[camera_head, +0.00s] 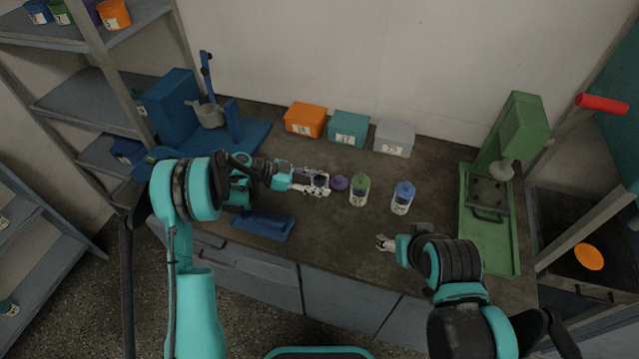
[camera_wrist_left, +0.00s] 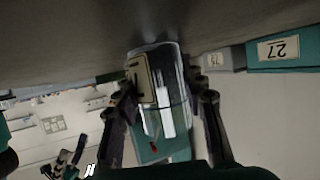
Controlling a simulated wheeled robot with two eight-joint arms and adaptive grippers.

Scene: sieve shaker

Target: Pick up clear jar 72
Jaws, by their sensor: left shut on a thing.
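My left gripper (camera_head: 318,182) reaches in from the left over the table and is shut on a clear jar. In the left wrist view, the clear jar (camera_wrist_left: 165,95) sits between the two fingers (camera_wrist_left: 162,110), with a pale label on its side; its number is not readable. I cannot tell whether the jar touches the table. My right gripper (camera_head: 385,243) is at the table's front; its jaws are too small to judge.
A green-lidded jar (camera_head: 359,190) and a blue-lidded jar (camera_head: 402,197) stand just right of the left gripper. Orange (camera_head: 305,120), teal (camera_head: 349,128) and grey (camera_head: 394,138) boxes line the back. A blue machine (camera_head: 172,107) stands left, a green press (camera_head: 521,130) right.

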